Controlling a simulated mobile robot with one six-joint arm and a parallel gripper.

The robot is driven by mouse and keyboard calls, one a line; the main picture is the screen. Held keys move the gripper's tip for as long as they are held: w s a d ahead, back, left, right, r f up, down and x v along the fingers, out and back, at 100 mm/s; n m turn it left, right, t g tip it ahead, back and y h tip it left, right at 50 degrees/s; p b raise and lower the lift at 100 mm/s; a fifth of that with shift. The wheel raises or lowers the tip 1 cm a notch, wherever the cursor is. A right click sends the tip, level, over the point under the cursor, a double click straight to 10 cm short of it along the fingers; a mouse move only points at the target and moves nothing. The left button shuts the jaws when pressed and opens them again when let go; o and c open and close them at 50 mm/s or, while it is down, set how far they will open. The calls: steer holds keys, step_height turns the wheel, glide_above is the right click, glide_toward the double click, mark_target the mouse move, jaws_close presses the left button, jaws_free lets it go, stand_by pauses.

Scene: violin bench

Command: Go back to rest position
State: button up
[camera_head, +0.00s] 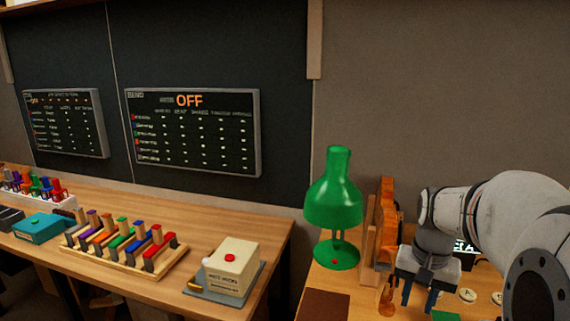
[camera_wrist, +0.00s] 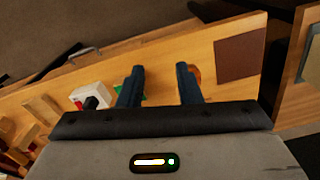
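My gripper (camera_head: 418,298) is at the right in the head view, pointing down above the right-hand bench, in front of an upright violin (camera_head: 387,222). In the wrist view my gripper (camera_wrist: 159,72) has its two dark fingers apart, with only bare bench top showing between them. It is open and empty. A small orange-brown piece (camera_head: 387,302) shows beside the fingers in the head view. A green patch (camera_head: 445,315) lies to their right. How far the fingertips are above the bench is hard to tell.
A green lamp (camera_head: 333,205) stands left of the violin. A brown mat (camera_head: 324,304) lies near the front. The left bench (camera_head: 130,283) holds a rack of coloured tools (camera_head: 122,243) and a white box with a red button (camera_head: 231,268). A board reading OFF (camera_head: 195,133) hangs behind.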

steer(key=s+a+n+t, duration=0.2)
steer(key=s+a+n, duration=0.3)
steer(key=s+a, duration=0.6)
steer(key=shift+s+a+f+n+t, duration=0.2)
steer(key=shift+s+a+n+t, duration=0.05)
steer(key=shift+s+n+t, duration=0.15)
stand_by(0.8)
